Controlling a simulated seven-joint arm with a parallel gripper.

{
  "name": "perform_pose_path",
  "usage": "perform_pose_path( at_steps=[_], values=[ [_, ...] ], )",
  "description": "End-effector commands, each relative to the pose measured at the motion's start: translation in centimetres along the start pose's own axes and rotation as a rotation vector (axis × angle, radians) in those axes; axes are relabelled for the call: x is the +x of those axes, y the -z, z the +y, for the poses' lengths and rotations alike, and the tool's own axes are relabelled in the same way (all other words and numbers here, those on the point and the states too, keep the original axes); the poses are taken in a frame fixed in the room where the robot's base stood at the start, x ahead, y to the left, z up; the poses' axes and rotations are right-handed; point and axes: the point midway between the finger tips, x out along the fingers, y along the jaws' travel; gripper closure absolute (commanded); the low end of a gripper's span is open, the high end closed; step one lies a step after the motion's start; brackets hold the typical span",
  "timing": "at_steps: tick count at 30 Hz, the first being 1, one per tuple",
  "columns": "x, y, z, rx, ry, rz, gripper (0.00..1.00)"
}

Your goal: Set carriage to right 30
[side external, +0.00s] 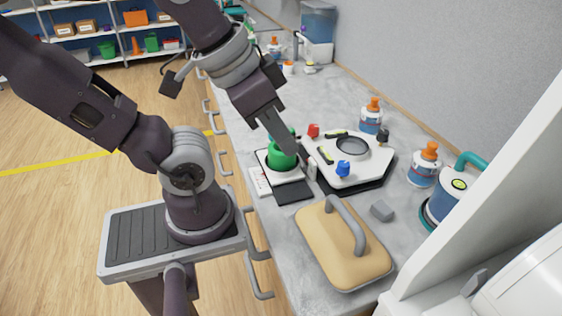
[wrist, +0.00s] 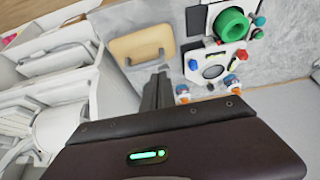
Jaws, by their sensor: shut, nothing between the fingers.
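A white plate device (side external: 350,160) with a round grey-centred ring and red, blue and black knobs lies on the counter. It also shows in the wrist view (wrist: 207,84). Beside it, a green cylinder (side external: 283,153) stands on a white and black base; in the wrist view it is a green ring (wrist: 219,24). I cannot tell which part is the carriage. My gripper (side external: 297,153) is shut and empty. In the side view its fingers overlap the gap between the green cylinder and the white plate; contact is unclear. Its fingers also show in the wrist view (wrist: 161,74).
A tan block with a grey handle (side external: 343,265) lies in front of the plate, with a small grey block (side external: 382,211) nearby. Orange-capped bottles (side external: 424,164) and a blue-white canister (side external: 452,200) stand along the wall side. White equipment (side external: 520,270) fills the lower right.

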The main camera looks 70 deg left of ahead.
Motion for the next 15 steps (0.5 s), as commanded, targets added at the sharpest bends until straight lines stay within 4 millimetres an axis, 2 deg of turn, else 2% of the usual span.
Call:
perform_pose_path(
  at_steps=[2,3,5,8,9,11,13,15],
  values=[
    [0.0,0.0,0.0,0.000,0.000,0.000,1.00],
    [0.0,0.0,0.0,0.000,0.000,0.000,0.96],
    [0.1,0.3,-0.2,-0.016,0.003,-0.007,0.84],
    [0.8,2.3,-1.9,-0.153,0.029,-0.073,0.65],
    [1.5,3.5,-3.3,-0.252,0.050,-0.118,0.57],
    [3.0,5.5,-6.4,-0.432,0.098,-0.194,0.55],
    [5.2,7.0,-11.0,-0.658,0.170,-0.283,0.55],
    [7.5,7.2,-15.9,-0.869,0.254,-0.363,0.55]
  ],
)
